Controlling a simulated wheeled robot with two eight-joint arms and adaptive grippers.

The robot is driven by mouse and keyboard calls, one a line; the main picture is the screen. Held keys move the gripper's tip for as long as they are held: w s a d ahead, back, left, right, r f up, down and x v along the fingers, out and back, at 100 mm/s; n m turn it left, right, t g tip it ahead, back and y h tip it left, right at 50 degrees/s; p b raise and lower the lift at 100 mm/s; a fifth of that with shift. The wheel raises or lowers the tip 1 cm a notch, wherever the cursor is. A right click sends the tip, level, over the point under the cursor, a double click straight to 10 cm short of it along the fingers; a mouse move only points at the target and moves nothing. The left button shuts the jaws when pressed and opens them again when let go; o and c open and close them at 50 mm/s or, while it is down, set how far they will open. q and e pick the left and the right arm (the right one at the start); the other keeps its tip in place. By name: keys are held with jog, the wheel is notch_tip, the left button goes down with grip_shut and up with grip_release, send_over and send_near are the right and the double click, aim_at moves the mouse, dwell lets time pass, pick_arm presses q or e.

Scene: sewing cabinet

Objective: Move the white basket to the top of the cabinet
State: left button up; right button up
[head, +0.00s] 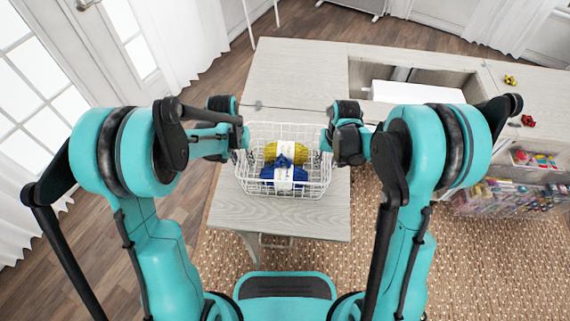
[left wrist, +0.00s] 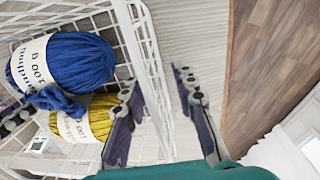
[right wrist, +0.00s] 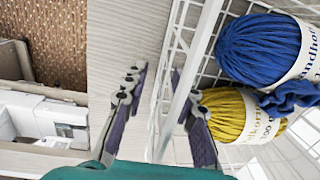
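The white wire basket (head: 316,188) stands upright on the pale wooden tabletop (head: 285,222) and holds a yellow yarn ball (head: 284,152) and a blue yarn ball (head: 282,175). My left gripper (head: 241,150) is at the basket's left side. In the left wrist view its open fingers (left wrist: 157,84) stand on either side of the basket's wall, with gaps showing. My right gripper (head: 327,150) is at the basket's right side. In the right wrist view its open fingers (right wrist: 157,76) also straddle the rim, and one fingertip looks close to it. In the head view the fingertips are mostly hidden.
The cabinet top (head: 297,75) extends behind and right of the basket, with an open recess (head: 424,80) holding a white machine. A yellow item (head: 510,80) and a red item (head: 527,121) lie at right. A rack of colourful supplies (head: 510,197) hangs below. The tabletop before the basket is clear.

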pick_arm(q)
jog(key=shift+f, duration=0.7)
pick_arm(e)
jog(key=shift+f, duration=0.7)
pick_arm(q)
grip_shut()
pick_arm(e)
grip_shut()
pick_arm(q)
jog(key=shift+r, duration=0.15)
pick_arm(e)
jog(key=shift+r, duration=0.15)
